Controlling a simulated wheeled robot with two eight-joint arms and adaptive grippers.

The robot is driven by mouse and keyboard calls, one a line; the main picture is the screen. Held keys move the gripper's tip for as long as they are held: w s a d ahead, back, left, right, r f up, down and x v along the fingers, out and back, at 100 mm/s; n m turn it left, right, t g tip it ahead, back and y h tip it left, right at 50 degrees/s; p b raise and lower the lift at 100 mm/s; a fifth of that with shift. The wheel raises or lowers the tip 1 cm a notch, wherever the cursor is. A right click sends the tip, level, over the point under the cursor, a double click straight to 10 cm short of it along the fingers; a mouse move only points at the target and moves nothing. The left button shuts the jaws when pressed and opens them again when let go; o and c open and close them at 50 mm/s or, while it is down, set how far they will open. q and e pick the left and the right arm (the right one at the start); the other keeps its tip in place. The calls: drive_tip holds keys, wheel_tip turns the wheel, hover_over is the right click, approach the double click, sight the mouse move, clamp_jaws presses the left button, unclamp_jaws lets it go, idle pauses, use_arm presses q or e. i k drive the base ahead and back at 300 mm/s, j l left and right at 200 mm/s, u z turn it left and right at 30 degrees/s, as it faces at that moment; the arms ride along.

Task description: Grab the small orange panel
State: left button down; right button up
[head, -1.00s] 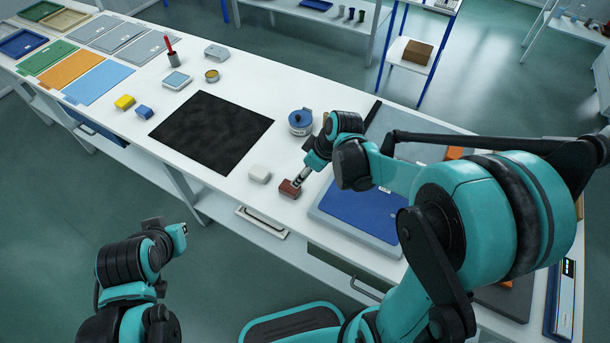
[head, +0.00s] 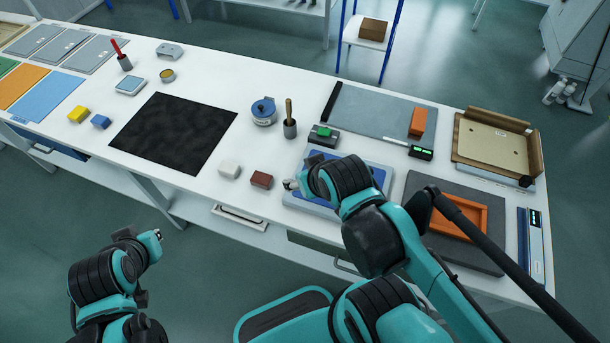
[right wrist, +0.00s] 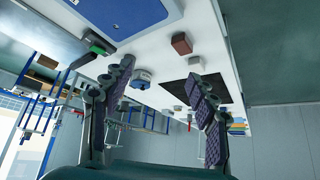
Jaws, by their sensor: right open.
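Several orange pieces show in the head view. A small orange slab (head: 417,122) lies on the grey-blue plate at the back right. An orange rectangular frame (head: 460,218) lies on a dark grey mat at the right. A larger flat orange sheet (head: 22,86) lies at the far left between green and blue sheets. My right gripper (head: 291,186) is open and empty over the left edge of the blue panel, apart from all the orange pieces. Its spread fingers show in the right wrist view (right wrist: 158,95). My left gripper (head: 156,236) hangs in front of the table; its jaws are unclear.
A red-brown block (head: 261,179) and a white block (head: 229,169) are left of my right gripper. A pot with a wooden handle (head: 290,128), a blue-lidded tin (head: 263,112) and a green-topped device (head: 323,135) stand behind. A wooden tray (head: 461,140) is at back right.

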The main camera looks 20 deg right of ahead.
sight(477, 212)
drive_tip(key=z, duration=2.5)
drive_tip(key=i+l+u, duration=0.2)
drive_tip(key=l+u, duration=0.15)
drive_tip(key=l, duration=0.25)
drive_tip(key=i+l+u, duration=0.15)
drive_tip(key=l+u, duration=0.15)
drive_tip(key=l, duration=0.3)
drive_tip(key=l+u, duration=0.35)
drive_tip(key=l, duration=0.3)
